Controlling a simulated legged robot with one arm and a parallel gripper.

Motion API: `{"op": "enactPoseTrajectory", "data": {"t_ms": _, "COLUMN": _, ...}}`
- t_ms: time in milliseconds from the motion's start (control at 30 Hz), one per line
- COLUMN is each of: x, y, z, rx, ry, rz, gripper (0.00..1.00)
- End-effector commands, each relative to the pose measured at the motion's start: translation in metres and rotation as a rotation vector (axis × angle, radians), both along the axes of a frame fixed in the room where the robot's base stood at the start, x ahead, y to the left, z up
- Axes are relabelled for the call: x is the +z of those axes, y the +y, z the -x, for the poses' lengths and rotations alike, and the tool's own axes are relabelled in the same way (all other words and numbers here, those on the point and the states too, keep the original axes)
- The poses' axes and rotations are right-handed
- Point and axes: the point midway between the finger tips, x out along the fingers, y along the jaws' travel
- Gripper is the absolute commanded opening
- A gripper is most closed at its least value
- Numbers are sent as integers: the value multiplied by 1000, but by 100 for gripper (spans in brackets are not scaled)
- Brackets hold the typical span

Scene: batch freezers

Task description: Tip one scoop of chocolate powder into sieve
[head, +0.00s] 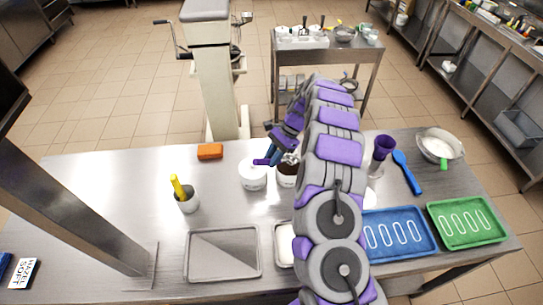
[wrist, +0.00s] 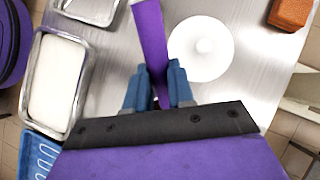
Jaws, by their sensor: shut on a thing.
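My gripper (head: 279,158) is shut on a purple handle (wrist: 151,38), likely the scoop's. The handle sticks out between the blue fingers (wrist: 158,85) in the wrist view, and its end (head: 262,161) shows in the head view. The scoop's bowl and any load in it are hidden. A white tub with dark brown powder (head: 287,171) stands just under my gripper, partly behind my arm. I cannot tell if the scoop touches the powder. A round pale vessel with a green handle (head: 440,147), perhaps the sieve, is at the table's far right.
A closed white tub (head: 252,177) stands left of the powder; it also shows in the wrist view (wrist: 201,48). An orange block (head: 210,151), a pot with a yellow handle (head: 188,201), a purple cup (head: 383,147), a blue spoon (head: 407,172) and trays (head: 223,276) surround it.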

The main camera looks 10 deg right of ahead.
Motion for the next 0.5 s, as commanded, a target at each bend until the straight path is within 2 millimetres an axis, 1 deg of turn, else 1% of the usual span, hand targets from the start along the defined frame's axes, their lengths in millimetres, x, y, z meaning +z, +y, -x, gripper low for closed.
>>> {"op": "enactPoseTrajectory", "data": {"t_ms": 33, "x": -5, "y": 0, "z": 0, "rx": 0, "ry": 0, "rz": 0, "gripper": 0}}
{"op": "enactPoseTrajectory", "data": {"t_ms": 400, "x": -28, "y": -3, "z": -2, "rx": 1, "ry": 0, "rz": 0, "gripper": 0}}
{"op": "enactPoseTrajectory", "data": {"t_ms": 500, "x": -29, "y": -6, "z": -4, "rx": 0, "ry": 0, "rz": 0, "gripper": 0}}
